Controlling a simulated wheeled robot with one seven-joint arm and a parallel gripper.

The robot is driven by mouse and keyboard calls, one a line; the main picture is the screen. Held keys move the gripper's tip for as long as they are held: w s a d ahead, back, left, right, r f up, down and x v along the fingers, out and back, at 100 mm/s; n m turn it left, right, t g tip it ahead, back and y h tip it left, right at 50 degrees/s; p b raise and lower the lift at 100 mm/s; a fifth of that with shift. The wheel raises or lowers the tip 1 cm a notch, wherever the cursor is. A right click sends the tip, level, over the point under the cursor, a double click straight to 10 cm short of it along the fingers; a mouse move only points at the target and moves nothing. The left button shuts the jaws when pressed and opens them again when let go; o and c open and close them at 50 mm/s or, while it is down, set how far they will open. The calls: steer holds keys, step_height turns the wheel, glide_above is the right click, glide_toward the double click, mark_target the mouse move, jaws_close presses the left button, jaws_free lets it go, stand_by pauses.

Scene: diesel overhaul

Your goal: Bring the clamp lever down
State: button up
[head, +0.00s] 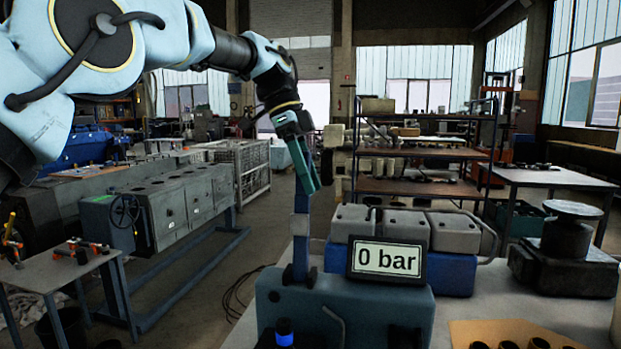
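The clamp lever looks to be the upright blue bar (301,238) that rises from the left part of the blue-grey test unit (345,308). It stands close to vertical. My gripper (314,186) points down at the lever's top end, with its teal fingers in front of or beside it. The fingers overlap the lever top in the picture, so I cannot tell whether they touch it or how far apart they are. A display reading "0 bar" (389,261) sits on top of the unit.
Behind the display stands a blue-based engine block with grey covers (452,232). A black-capped fitting with a blue ring (284,332) and a thin grey handle (335,325) are at the unit's front. A tan tray (470,333) with dark rings lies to the right.

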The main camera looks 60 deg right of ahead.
jaws_close()
stand_by(1.2)
